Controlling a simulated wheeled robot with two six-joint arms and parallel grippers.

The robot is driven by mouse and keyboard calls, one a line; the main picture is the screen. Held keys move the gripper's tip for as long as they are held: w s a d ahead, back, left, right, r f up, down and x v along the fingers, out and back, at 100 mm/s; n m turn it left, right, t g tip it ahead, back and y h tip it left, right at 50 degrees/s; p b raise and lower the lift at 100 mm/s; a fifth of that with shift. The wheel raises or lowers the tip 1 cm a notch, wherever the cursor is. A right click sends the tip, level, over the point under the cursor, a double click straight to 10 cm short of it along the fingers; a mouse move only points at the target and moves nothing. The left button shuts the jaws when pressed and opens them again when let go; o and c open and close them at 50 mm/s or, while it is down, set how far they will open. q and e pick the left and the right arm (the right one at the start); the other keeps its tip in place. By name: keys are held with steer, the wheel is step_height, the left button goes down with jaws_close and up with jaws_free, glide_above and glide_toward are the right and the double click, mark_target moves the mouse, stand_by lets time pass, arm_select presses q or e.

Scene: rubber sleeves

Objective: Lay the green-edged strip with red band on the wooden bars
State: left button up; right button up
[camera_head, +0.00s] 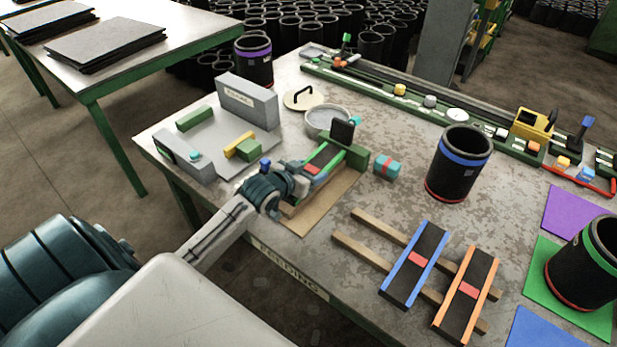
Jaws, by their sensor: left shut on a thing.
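The green-edged strip (323,160) is black with green long edges and a red band. It lies on a small bench fixture, its far end by a green block with an upright black plate. My left gripper (297,186) is shut at the strip's near end, which the gripper partly hides; its fingertips are hard to make out. The two wooden bars (361,248) lie parallel on the table to the right. A blue-edged strip (414,264) and an orange-edged strip (466,295), each with a red band, lie across them. My right gripper is not in view.
A teal block with a red band (387,167) sits right of the fixture. A blue-banded black sleeve (459,163) stands behind the bars. A green-banded sleeve (588,264) stands on a green mat at right. The bars' left ends are bare.

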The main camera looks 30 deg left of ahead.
arm_select(q)
step_height(320, 180, down, 3)
steer(key=shift+p, duration=0.75)
steer(key=shift+f, duration=0.1)
steer(key=shift+f, duration=0.1)
steer(key=o, duration=1.1)
steer(key=shift+f, duration=0.1)
